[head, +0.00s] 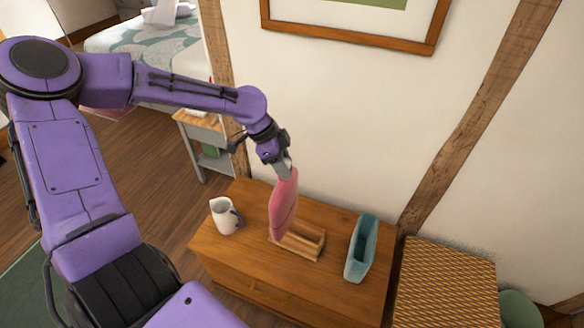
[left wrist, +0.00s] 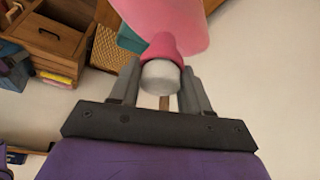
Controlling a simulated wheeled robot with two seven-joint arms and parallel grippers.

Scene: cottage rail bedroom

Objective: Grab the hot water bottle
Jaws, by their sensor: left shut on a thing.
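The pink hot water bottle (head: 283,206) hangs upright below my left gripper (head: 284,166) in the head view, over a small wooden rack (head: 308,241) on the wooden chest (head: 220,258). Its lower end overlaps the rack in the picture, and I cannot tell whether it touches. In the left wrist view the fingers of my left gripper (left wrist: 160,88) are shut on the neck of the bottle (left wrist: 176,22), around its pale stopper (left wrist: 160,75). My right gripper is not in view.
A white jug (head: 224,215) stands left of the rack and a teal open container (head: 361,248) stands to its right. A woven basket (head: 445,290) is right of the chest. The wall (head: 340,120) rises close behind. A bed (head: 150,42) is at the back left.

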